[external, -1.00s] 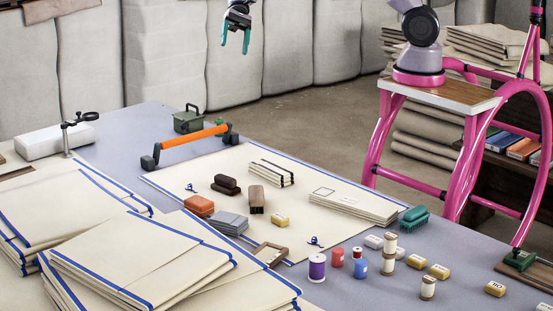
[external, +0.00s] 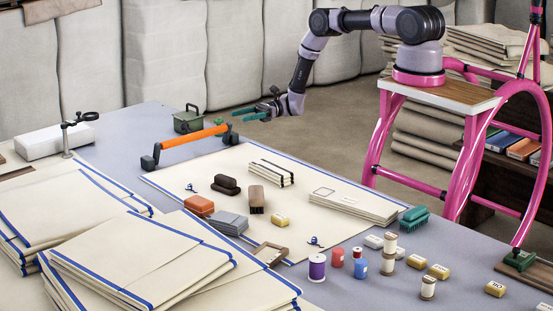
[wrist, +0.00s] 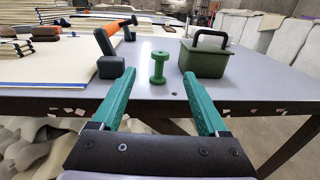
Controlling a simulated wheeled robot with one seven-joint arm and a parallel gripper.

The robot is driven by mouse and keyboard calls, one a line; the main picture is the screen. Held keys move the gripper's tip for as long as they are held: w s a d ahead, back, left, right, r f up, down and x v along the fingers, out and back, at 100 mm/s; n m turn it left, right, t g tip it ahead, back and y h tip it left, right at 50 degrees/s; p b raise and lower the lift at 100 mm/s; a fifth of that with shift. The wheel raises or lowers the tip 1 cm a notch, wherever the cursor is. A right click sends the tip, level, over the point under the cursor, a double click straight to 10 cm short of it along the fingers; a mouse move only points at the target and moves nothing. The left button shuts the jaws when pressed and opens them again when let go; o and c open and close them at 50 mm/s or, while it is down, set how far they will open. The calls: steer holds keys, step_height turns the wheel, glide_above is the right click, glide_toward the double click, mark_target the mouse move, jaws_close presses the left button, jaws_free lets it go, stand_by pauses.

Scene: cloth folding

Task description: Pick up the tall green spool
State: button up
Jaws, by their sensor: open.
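The tall green spool (wrist: 158,67) stands upright near the table's edge in the wrist view, centred ahead between my fingers and some way beyond their tips. In the external view the green spool (external: 219,127) is mostly hidden behind the orange-barred tool. My gripper (external: 246,113) is open and empty, off the far edge of the table, at about table height and to the right of the spool. Its two teal fingers (wrist: 158,90) point toward the spool in the wrist view without touching it.
A dark green lidded box (wrist: 204,60) with a handle stands just right of the spool. An orange-barred tool with dark end blocks (wrist: 110,68) stands close on its left. The table (wrist: 145,93) is bare in front of the spool.

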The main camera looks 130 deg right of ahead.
mark_target(219, 120)
steer(key=w, duration=0.5)
steer(key=shift+w+d, duration=0.2)
steer(key=shift+w, duration=0.05)
steer(key=w, duration=0.5)
steer(key=shift+d+r, duration=0.2)
steer(key=shift+d, duration=0.15)
jaws_close()
